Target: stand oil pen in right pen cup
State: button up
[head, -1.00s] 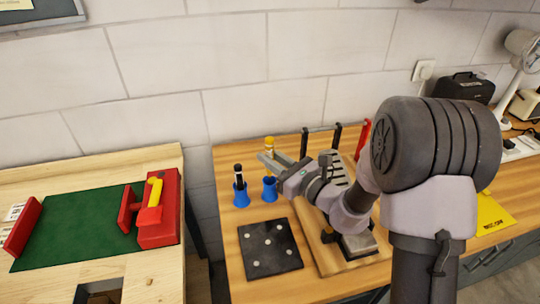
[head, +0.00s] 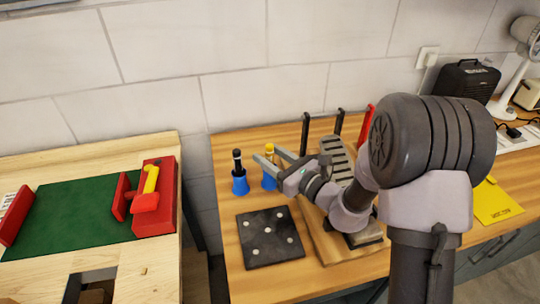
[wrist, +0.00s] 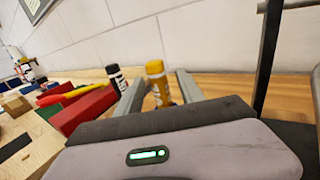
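A yellow pen (head: 269,153), which I take for the oil pen, stands in the right blue pen cup (head: 268,183). It also shows in the wrist view (wrist: 157,83), upright or nearly so, between my fingers. My gripper (head: 266,154) is open around its upper part, with a gap at each side in the wrist view. The fingers hide part of the pen and the cup's rim in the head view. The left blue pen cup (head: 240,185) holds a black pen (head: 237,160), also seen in the wrist view (wrist: 116,79).
A dark plate with pale dots (head: 270,236) lies in front of the cups. A wooden board with a slotted grey block (head: 335,158) is under and beside my arm. Dark upright posts (head: 305,133) stand behind. A red vise (head: 155,200) and green mat (head: 70,220) are on the left bench.

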jog(key=p+v, duration=0.2)
jog(key=v, duration=1.5)
jog(key=shift+s+d+r, duration=0.1)
jog(key=shift+s+d, duration=0.05)
